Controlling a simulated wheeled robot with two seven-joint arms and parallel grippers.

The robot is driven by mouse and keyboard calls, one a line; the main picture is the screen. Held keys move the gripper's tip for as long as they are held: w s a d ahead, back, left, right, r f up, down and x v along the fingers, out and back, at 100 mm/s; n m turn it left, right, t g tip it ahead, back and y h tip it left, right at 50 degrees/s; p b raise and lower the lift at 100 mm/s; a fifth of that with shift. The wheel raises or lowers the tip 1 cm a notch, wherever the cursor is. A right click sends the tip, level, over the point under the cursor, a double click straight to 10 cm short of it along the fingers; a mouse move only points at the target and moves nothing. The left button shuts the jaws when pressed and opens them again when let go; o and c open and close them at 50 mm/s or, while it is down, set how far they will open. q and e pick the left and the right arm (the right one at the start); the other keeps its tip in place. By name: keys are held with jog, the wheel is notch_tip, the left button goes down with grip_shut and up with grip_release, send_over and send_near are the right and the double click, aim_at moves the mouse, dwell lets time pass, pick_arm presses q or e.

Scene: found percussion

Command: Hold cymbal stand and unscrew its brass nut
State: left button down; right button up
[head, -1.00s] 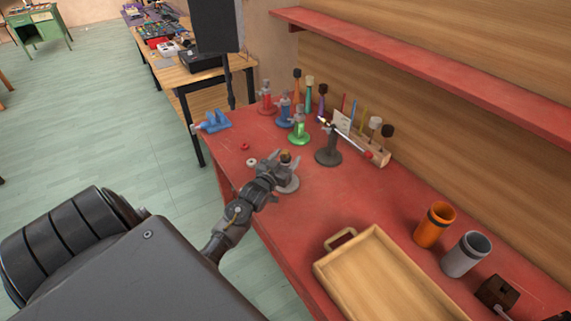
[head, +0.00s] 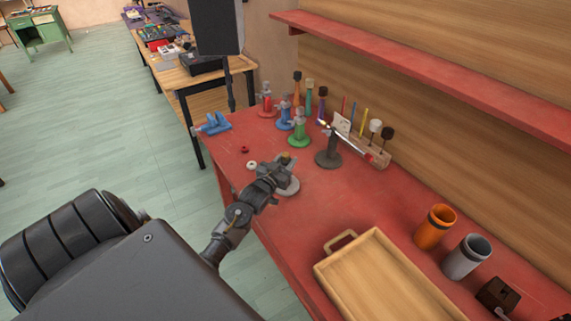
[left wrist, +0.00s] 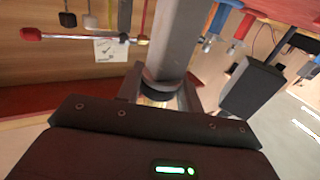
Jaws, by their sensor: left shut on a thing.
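The cymbal stand has a round grey base (head: 289,187) on the red workbench, near its left edge; its upper part is hidden by my gripper in the head view. My left gripper (head: 287,163) is shut on the stand's upper part. In the left wrist view the stand's grey post (left wrist: 175,40) runs down the picture to a dark collar. A small brass part, which looks like the nut (left wrist: 154,101), shows between the fingers. I cannot tell exactly which height of the stand the fingers press on. My right gripper is not in view.
Behind stand a green stand (head: 299,135), a dark stand with a slanted rod (head: 328,158) and a blue clamp (head: 213,123). A red ring (head: 244,149) and white ring (head: 252,165) lie to the left. A wooden tray (head: 345,238) and orange cup (head: 436,226) are nearer.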

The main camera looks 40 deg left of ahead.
pick_arm(q)
jog(key=shift+r, duration=0.15)
jog(key=shift+r+b, duration=0.5)
jog(key=shift+r, duration=0.4)
jog(key=s+a+r+b, duration=0.2)
jog(key=s+a+r, duration=0.1)
jog(key=s+r, duration=0.8)
jog(key=s, duration=0.2)
jog(key=shift+s+b, duration=0.3)
jog(key=shift+s, duration=0.1)
